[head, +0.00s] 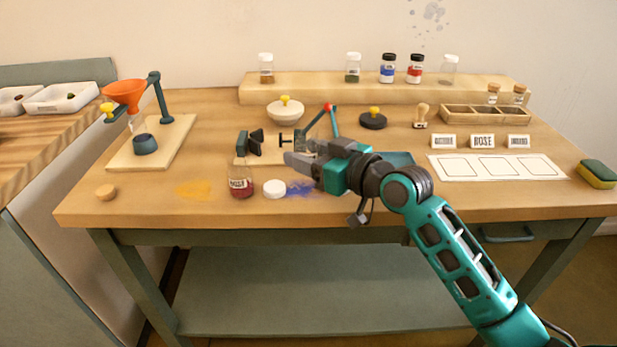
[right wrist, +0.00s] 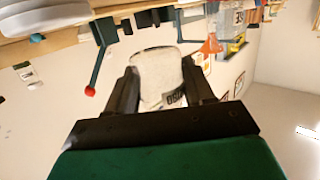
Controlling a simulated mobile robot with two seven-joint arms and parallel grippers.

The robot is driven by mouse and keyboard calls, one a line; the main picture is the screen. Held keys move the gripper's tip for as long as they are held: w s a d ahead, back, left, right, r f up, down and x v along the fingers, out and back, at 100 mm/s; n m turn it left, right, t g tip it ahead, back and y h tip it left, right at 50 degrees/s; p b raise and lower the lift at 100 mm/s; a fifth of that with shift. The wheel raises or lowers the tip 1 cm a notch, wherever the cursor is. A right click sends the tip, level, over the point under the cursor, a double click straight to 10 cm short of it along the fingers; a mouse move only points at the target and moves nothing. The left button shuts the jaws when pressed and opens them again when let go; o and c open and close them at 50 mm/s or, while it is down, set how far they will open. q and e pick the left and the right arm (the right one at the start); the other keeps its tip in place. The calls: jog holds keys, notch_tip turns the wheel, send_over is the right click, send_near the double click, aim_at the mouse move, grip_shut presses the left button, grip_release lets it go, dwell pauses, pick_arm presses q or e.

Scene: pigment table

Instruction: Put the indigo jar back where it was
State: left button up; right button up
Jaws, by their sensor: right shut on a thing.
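My right gripper (head: 292,160) is shut on a pale jar (right wrist: 158,75), held above the middle of the table. In the right wrist view, the fingers (right wrist: 160,90) are on either side of it, and part of a dark-lettered label shows; I read it only in part, and it may be the indigo jar. In the head view my gripper mostly hides it. A blue-violet powder patch (head: 300,188) lies on the table below, beside a white round lid (head: 274,189). The raised back shelf (head: 330,88) carries several jars, including a blue-filled one (head: 388,68). My left gripper is not in view.
A jar of dark red powder (head: 240,182) stands left of the white lid. A red-tipped stand (head: 328,107) and a white bowl (head: 285,110) are behind my gripper. A funnel stand (head: 150,140) is at left; label cards (head: 482,141) and a white sheet (head: 497,167) are at right.

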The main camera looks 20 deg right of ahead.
aim_at(308, 189)
notch_tip(308, 189, down, 4)
jog(key=shift+r+b, duration=0.15)
jog(key=shift+b, duration=0.25)
jog(key=shift+f, duration=0.6)
jog(key=o, duration=0.7)
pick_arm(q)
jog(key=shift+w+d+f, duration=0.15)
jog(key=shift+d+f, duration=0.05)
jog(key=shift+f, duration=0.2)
pick_arm(e)
jog(key=o, duration=0.4)
jog(key=shift+r, duration=0.1)
